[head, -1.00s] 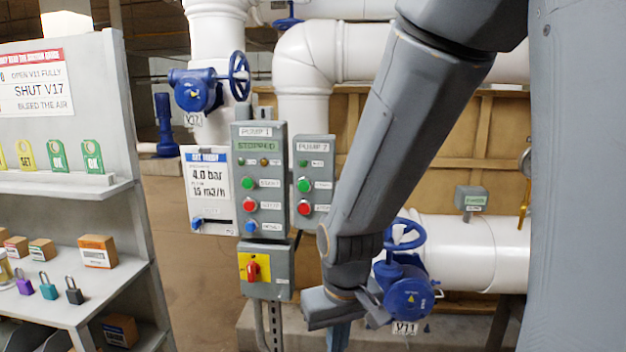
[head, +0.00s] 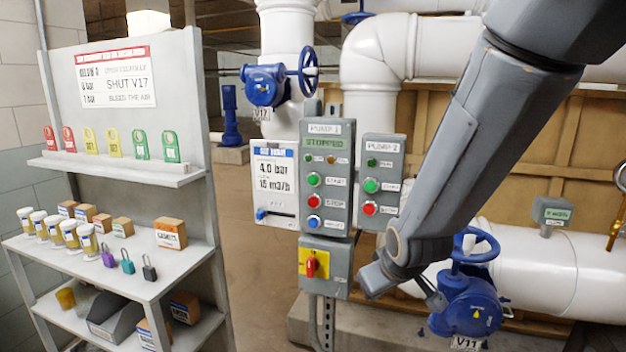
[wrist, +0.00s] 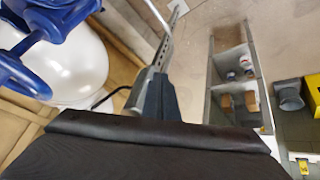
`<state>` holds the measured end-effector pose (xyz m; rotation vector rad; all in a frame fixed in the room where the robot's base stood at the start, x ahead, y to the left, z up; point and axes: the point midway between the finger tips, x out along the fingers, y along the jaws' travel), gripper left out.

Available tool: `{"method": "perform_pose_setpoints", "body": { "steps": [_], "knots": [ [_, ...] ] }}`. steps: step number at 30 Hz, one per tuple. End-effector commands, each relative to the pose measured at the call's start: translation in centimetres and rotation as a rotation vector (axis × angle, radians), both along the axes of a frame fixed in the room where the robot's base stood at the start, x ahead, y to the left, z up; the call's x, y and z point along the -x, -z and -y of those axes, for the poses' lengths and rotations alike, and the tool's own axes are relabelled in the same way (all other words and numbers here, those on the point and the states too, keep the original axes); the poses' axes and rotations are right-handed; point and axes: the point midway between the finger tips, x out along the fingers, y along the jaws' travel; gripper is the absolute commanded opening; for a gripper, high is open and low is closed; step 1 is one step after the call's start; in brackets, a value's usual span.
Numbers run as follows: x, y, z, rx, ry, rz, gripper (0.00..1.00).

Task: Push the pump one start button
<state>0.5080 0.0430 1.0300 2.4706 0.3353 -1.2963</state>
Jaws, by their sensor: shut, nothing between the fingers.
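The grey pump 1 panel (head: 342,190) stands upright at the middle of the head view, with its display (head: 326,143) reading STOPPED. Its green start button (head: 314,180) sits above a red stop button (head: 314,201) and a blue button (head: 314,222). My gripper (head: 385,282) is below and to the right of this panel, apart from the buttons. In the wrist view the fingers (wrist: 160,98) are together with nothing between them, pointing away from the buttons, which do not show there.
The pump 2 panel (head: 382,210) has similar buttons, just right. A yellow plate with a red switch (head: 311,264) is below pump 1. The blue V11 valve (head: 468,300) is close right of my gripper. A shelf unit (head: 196,176) stands left; floor between is clear.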

Motion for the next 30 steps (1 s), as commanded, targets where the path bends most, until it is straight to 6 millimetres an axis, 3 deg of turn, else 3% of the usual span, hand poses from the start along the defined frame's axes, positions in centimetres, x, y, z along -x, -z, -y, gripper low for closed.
{"method": "perform_pose_setpoints", "body": {
  "steps": [3,6,9,13,18,30],
  "knots": [
    [-5.5,-3.4,-3.8,0.055,-0.189,0.242,0.00],
    [-9.1,-6.8,-7.4,0.105,-0.333,0.453,0.00],
    [-11.3,-10.3,-10.8,0.149,-0.446,0.647,0.00],
    [-12.6,-13.8,-14.2,0.192,-0.540,0.839,0.00],
    [-12.9,-16.2,-16.3,0.219,-0.591,0.969,0.00],
    [-13.0,-16.6,-16.5,0.223,-0.597,0.992,0.00]
  ]
}}
